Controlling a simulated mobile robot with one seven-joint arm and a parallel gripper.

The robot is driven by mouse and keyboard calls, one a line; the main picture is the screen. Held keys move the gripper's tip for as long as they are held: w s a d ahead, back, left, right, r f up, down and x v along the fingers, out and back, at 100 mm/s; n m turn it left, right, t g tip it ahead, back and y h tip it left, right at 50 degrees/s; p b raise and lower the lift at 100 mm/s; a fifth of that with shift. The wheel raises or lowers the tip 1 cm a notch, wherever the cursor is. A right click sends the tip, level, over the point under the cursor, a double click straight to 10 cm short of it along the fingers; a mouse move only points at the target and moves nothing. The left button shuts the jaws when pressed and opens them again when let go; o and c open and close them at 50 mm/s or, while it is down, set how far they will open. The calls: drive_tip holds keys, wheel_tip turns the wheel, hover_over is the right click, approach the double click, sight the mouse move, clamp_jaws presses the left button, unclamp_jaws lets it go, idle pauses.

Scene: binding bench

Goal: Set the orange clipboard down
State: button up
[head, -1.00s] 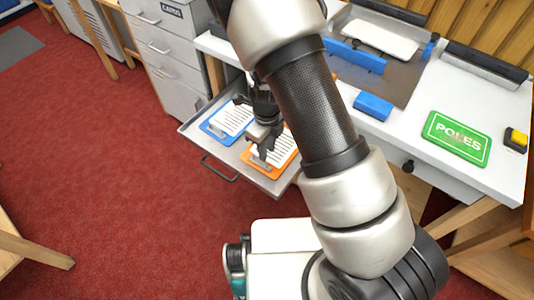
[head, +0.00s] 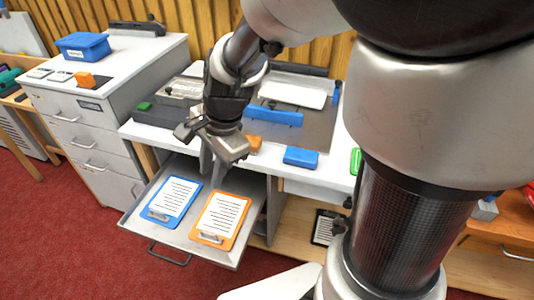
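The orange clipboard (head: 222,222) lies flat in the open drawer (head: 160,238), with a white lined sheet on it and its clip towards the drawer's front. Beside it on the left lies a blue clipboard (head: 172,200), also with a lined sheet; a narrow gap separates them. My gripper (head: 213,172) points down above the back part of the drawer, apart from the orange clipboard and holding nothing that I can see. Its fingers overlap in this view, so their opening cannot be read.
The bench top (head: 335,172) behind the drawer bears a blue block (head: 300,157), an orange item (head: 254,143) and a cutting board with a blue bar (head: 272,116). A grey cabinet (head: 100,130) stands at left. A dark clipboard (head: 323,229) lies on the low shelf.

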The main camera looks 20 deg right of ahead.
drive_tip(key=s+d+r+n+t+h, duration=0.2)
drive_tip(key=s+d+r+n+t, duration=0.1)
drive_tip(key=s+d+r+n, duration=0.6)
drive_tip(key=s+r+n, duration=0.3)
drive_tip(key=n, duration=0.1)
drive_tip(key=shift+t+h, duration=0.3)
drive_tip(key=shift+r, duration=0.15)
drive_tip(key=shift+c, duration=0.3)
